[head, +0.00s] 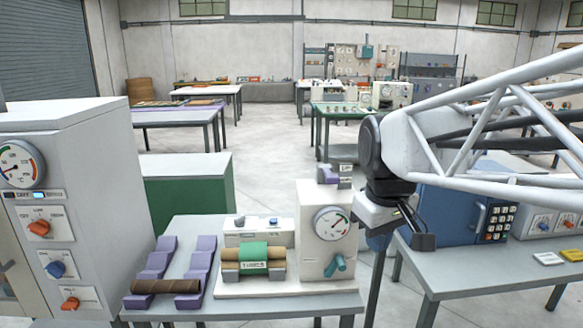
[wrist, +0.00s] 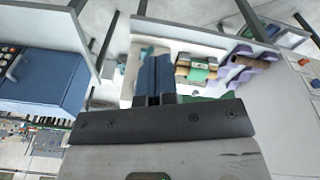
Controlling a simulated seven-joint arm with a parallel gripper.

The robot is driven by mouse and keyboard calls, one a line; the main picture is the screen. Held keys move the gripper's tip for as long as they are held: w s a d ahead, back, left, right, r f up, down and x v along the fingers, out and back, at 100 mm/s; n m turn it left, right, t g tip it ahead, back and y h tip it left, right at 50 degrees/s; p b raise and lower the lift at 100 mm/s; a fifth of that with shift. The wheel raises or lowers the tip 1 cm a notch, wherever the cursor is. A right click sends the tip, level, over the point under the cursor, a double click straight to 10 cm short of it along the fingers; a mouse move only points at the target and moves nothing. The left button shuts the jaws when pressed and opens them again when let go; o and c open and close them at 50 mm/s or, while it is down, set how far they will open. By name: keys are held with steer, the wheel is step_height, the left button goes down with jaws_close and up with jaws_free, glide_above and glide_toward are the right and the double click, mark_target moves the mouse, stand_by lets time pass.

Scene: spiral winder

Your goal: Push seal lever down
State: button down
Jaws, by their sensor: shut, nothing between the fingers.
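The spiral winder (head: 312,262) is a white machine on a small grey table. A round gauge (head: 332,223) is on its upright housing, with a teal lever (head: 336,266) below it. A purple part (head: 328,175) sits on top of the housing. I cannot tell for sure which of these is the seal lever. A brown tube with a green band (head: 253,256) lies across the winder's left side. My gripper (head: 425,241) is shut and empty, to the right of the housing and apart from it. In the wrist view its fingers (wrist: 155,76) cover part of the winder.
Purple stepped rails (head: 160,262) with a brown tube (head: 166,286) are left of the winder. A grey cabinet with dials (head: 95,200) stands at far left. A blue box with a keypad (head: 455,213) stands on the right table, close to my gripper. A gap separates the two tables.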

steer(key=w+r+n+g, duration=0.1)
steer(key=w+r+n, duration=0.3)
steer(key=w, duration=0.6)
steer(key=w+r+n+g, duration=0.1)
steer(key=w+r+n, duration=0.3)
steer(key=w, duration=0.5)
step_height(320, 180, up, 5)
steer(key=n+g, duration=0.1)
steer(key=n, duration=0.5)
glide_above(331, 175)
steer(key=w, duration=0.2)
steer(key=shift+s, duration=0.15)
steer(key=shift+f, duration=0.1)
steer(key=f, duration=0.4)
steer(key=s+f, duration=0.1)
steer(key=f, duration=0.8)
steer(key=shift+s+f, duration=0.35)
steer(key=shift+s, duration=0.05)
